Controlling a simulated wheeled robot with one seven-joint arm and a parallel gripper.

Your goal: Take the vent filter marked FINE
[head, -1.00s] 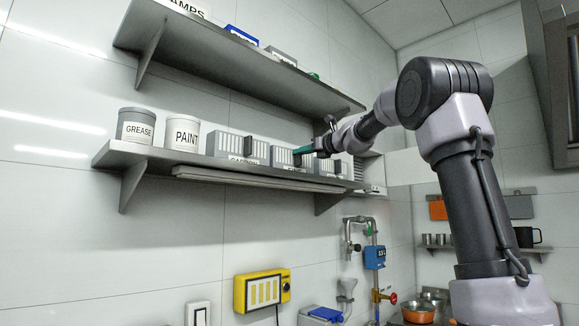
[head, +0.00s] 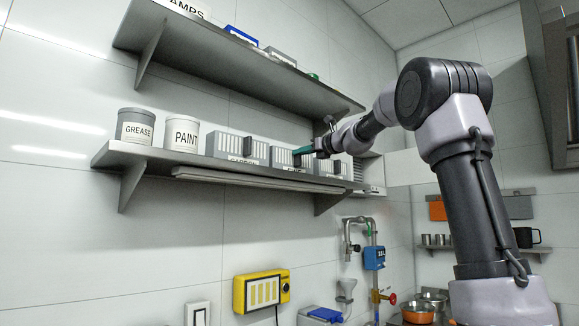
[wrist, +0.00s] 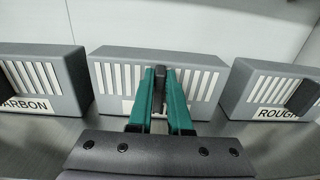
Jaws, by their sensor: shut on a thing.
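The middle vent filter (wrist: 205,58) is a grey box with white slots and an upright dark grip tab on its front. It stands on the lower shelf between its neighbours, and also shows in the head view (head: 280,158). Its label is covered by my fingers in the wrist view and too blurred to read surely in the head view. My gripper (wrist: 158,76) has its green fingers shut on the tab; it also shows in the head view (head: 301,151). The left filter (wrist: 40,62) shows "ARBON"; the right one (wrist: 262,72) shows "ROUGH".
The shelf (head: 150,152) also carries a GREASE can (head: 135,128) and a PAINT can (head: 182,135) at the left. An upper shelf (head: 185,35) hangs above. A yellow box (head: 261,290) and pipes with a blue meter (head: 374,257) are on the wall below.

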